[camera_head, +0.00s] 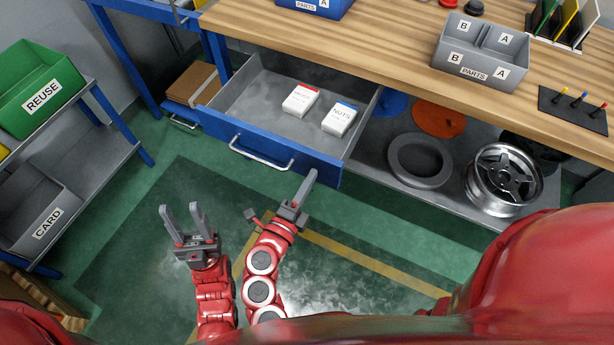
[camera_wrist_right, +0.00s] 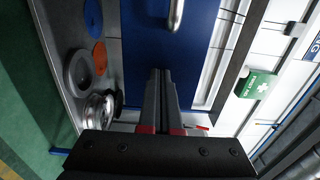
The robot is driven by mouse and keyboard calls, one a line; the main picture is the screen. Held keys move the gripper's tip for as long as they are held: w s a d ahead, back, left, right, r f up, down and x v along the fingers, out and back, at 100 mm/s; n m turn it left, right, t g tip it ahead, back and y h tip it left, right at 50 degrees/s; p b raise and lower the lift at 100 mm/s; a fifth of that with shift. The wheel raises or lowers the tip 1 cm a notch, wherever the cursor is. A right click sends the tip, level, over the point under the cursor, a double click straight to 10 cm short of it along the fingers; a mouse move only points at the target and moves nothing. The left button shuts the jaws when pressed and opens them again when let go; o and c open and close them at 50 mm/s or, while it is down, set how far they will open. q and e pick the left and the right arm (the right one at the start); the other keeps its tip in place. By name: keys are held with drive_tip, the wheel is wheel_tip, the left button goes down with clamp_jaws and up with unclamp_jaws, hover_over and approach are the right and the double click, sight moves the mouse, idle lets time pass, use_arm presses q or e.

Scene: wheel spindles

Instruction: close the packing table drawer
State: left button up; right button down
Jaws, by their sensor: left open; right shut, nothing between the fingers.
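The packing table drawer (camera_head: 310,168) is pulled out under the wooden table top, with a blue front and a metal handle (camera_head: 259,156). Two small white boxes lie inside, one with a red edge (camera_head: 300,101) and one with a blue edge (camera_head: 339,119). My left gripper (camera_head: 183,212) is open and empty, in front of and below the drawer. My right gripper (camera_head: 306,185) is shut and empty, close to the right part of the drawer front; I cannot tell if it touches. In the right wrist view, the shut fingers (camera_wrist_right: 160,75) point at the blue front, beside the handle (camera_wrist_right: 176,14).
The wooden table top (camera_head: 370,60) holds a grey parts bin (camera_head: 480,50). A lower shelf carries a grey ring (camera_head: 419,160), discs and a wheel (camera_head: 503,180). A rack with a green REUSE bin (camera_head: 38,90) and a grey CARD bin (camera_head: 40,210) stands left. The green floor ahead is clear.

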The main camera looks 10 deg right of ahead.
drive_tip(key=shift+s, duration=0.1)
drive_tip(key=shift+d, duration=0.1)
drive_tip(key=b, duration=0.2)
approach(353, 106)
drive_tip(key=x, duration=0.6)
drive_tip(key=r+x, duration=0.1)
drive_tip(key=x, duration=0.3)
drive_tip(key=shift+s, duration=0.1)
drive_tip(key=shift+w+d, duration=0.2)
drive_tip(key=shift+w+d+r, duration=0.1)
drive_tip(key=shift+r, duration=0.25)
